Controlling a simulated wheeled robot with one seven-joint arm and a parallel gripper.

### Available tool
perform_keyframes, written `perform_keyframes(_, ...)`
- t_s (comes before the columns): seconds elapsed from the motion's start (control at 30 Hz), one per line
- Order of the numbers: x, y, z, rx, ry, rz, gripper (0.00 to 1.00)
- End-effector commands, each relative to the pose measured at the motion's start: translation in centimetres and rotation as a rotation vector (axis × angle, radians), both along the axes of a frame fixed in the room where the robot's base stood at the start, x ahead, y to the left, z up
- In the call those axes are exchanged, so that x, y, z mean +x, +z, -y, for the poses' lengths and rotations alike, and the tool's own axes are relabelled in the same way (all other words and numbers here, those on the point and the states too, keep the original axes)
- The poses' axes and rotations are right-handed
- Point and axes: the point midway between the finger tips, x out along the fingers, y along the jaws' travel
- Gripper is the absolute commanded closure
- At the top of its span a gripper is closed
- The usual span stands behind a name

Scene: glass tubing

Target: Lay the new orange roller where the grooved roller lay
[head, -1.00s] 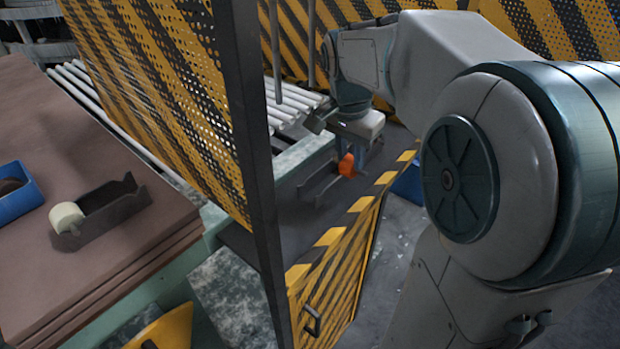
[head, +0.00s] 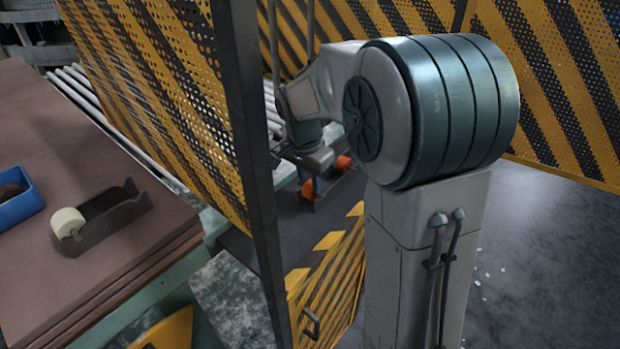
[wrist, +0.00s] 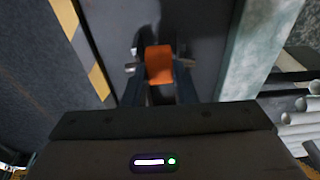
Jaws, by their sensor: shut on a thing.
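In the wrist view, my gripper (wrist: 159,68) is shut on the orange roller (wrist: 159,64), a finger on each side. Small metal bits show beside the roller at both sides. In the head view, orange shows on both sides of a finger of my gripper (head: 322,182); the nearer orange patch of the roller (head: 308,189) is low over the dark surface (head: 285,225) behind the striped guard. I cannot tell whether the roller touches anything below. A cream roller (head: 68,221) sits at one end of a dark holder (head: 115,210) on the brown stack; grooves cannot be made out.
A yellow-black perforated guard (head: 165,90) and its dark post (head: 250,150) stand left of my arm. A low striped panel (head: 330,275) borders the near side. Metal conveyor rollers (head: 90,95) run behind. A blue tray (head: 15,200) is at far left.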

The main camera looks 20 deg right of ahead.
Motion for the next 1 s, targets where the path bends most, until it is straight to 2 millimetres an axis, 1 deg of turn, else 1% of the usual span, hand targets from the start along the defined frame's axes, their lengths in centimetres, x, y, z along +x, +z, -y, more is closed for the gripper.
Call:
perform_keyframes(0.1, 0.0, 0.0, 0.0, 0.000, 0.000, 0.000, 0.98)
perform_keyframes(0.37, 0.0, -0.9, 0.0, 0.000, 0.000, 0.000, 0.98)
perform_keyframes(0.4, 0.0, -0.9, 0.0, 0.000, 0.000, 0.000, 0.73)
perform_keyframes(0.47, 0.0, -0.8, 0.0, 0.000, 0.000, 0.000, 0.56)
perform_keyframes(0.5, 0.0, -0.8, 0.0, 0.000, 0.000, 0.000, 0.53)
perform_keyframes(0.73, 0.0, -0.7, 0.0, 0.000, 0.000, 0.000, 0.53)
perform_keyframes(0.83, 0.0, -0.4, 0.0, 0.000, 0.000, 0.000, 0.53)
perform_keyframes(0.97, 0.0, 0.9, -0.1, 0.000, 0.000, 0.004, 0.53)
perform_keyframes(1.0, 0.0, 1.7, -0.2, 0.001, 0.000, 0.006, 0.53)
